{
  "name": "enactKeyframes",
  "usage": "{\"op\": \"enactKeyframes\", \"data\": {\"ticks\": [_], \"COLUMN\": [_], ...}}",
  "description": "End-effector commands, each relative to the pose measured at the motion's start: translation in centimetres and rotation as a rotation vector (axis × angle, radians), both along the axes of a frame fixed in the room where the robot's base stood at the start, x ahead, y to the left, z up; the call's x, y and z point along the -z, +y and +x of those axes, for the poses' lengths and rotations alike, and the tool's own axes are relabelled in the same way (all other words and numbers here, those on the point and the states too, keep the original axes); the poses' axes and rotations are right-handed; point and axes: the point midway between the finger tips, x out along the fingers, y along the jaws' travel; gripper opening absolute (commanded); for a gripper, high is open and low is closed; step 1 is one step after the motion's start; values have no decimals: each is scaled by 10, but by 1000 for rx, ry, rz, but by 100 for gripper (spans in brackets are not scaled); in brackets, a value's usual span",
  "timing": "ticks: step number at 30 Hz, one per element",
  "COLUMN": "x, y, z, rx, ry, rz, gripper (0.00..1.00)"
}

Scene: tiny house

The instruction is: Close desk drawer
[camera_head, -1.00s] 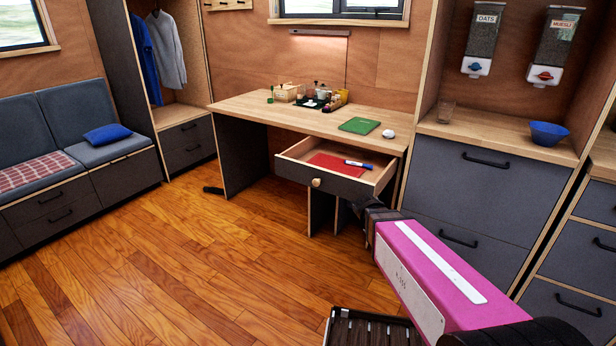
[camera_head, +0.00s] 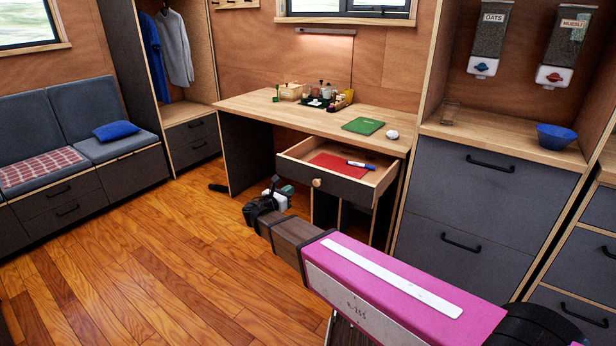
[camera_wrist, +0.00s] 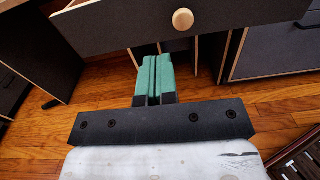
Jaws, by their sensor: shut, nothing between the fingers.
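The desk (camera_head: 245,103) stands against the back wall with its drawer (camera_head: 345,187) pulled out. The drawer has a dark front and a round wooden knob (camera_head: 317,183); a red item and a blue-and-white marker (camera_head: 361,165) lie inside. In the wrist view the drawer front (camera_wrist: 120,28) and its knob (camera_wrist: 183,19) are at the top. My gripper (camera_head: 283,190) is in front of the drawer, below and left of the knob in the head view. Its green fingers (camera_wrist: 154,72) are together and empty, apart from the knob.
A green book (camera_head: 363,126), a white round object (camera_head: 392,135) and a tray of small items (camera_head: 326,99) are on the desktop. A grey drawer cabinet (camera_head: 470,215) stands close right of the desk. The wooden floor (camera_head: 170,260) to the left is clear.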

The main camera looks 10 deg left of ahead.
Motion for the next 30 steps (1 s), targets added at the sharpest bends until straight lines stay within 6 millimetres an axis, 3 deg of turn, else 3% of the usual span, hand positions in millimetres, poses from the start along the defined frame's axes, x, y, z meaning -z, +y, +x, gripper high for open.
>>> {"op": "enactKeyframes", "data": {"ticks": [3,8,21,30], "x": [-3,-3,-3,-3], "y": [9,3,-28,-42], "z": [0,14,90,122], "rx": [-16,-14,-13,-15], "ry": [-10,-10,-10,-10], "rz": [-28,-29,-26,-27], "gripper": [0,0,0,0]}}
